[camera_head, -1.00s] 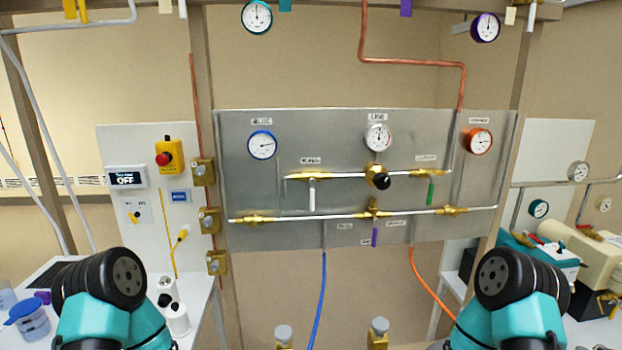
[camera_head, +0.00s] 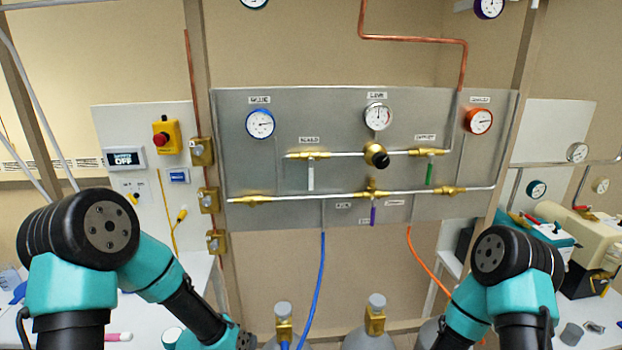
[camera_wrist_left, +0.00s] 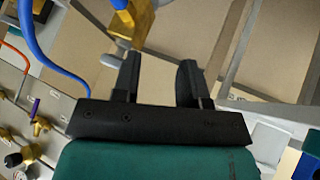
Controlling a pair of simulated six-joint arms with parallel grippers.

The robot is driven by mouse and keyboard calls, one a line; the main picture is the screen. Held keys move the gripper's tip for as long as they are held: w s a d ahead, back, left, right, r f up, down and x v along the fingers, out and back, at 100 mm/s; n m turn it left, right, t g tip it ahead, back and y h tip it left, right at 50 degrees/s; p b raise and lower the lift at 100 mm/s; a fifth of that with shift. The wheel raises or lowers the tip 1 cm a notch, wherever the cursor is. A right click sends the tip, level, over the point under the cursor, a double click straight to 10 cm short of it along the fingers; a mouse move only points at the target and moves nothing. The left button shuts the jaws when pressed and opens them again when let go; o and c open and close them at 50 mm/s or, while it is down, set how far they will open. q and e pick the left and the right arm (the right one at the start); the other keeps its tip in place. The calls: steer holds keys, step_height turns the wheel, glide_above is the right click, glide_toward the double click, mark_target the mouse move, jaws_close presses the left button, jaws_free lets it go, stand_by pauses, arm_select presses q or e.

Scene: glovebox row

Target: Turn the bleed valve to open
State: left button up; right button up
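The metal valve panel (camera_head: 265,165) fills the middle of the head view. It has three lever handles, all hanging down: white (camera_head: 310,177), green (camera_head: 429,173) and purple (camera_head: 373,216). A black knob (camera_head: 382,160) sits at the centre. The purple handle also shows in the left wrist view (camera_wrist_left: 34,108). My left gripper (camera_wrist_left: 157,75) is open and empty, away from the panel handles, with a brass fitting (camera_wrist_left: 122,48) beside one finger. My right gripper is out of view.
A blue hose (camera_head: 319,280) and an orange hose (camera_head: 430,268) hang below the panel. Gas cylinders with brass valves (camera_head: 375,320) stand below. A red stop button (camera_head: 160,139) is at left, a bench with equipment (camera_head: 565,245) at right. The space before the panel is clear.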

mark_target(310, 180)
arm_select(q)
steer(key=w+d+r+m+t+h, duration=0.1)
steer(key=w+d+r+t, duration=0.2)
steer(key=r, duration=0.9)
steer(key=w+d+r+m+t+h, duration=0.1)
steer(key=w+d+r+m+t, duration=0.1)
steer(key=r, duration=1.1)
steer(key=w+d+r+m+t+h, duration=0.1)
steer(key=w+d+r, duration=0.4)
steer(key=r, duration=0.7)
steer(key=t+h, duration=0.1)
steer(key=t, duration=0.1)
steer(key=shift+w+r+t, duration=0.2)
steer(key=shift+r+t, duration=0.1)
steer(key=shift+w+d, duration=0.15)
steer(key=x, duration=1.7)
steer(key=shift+d, duration=0.1)
jaws_close()
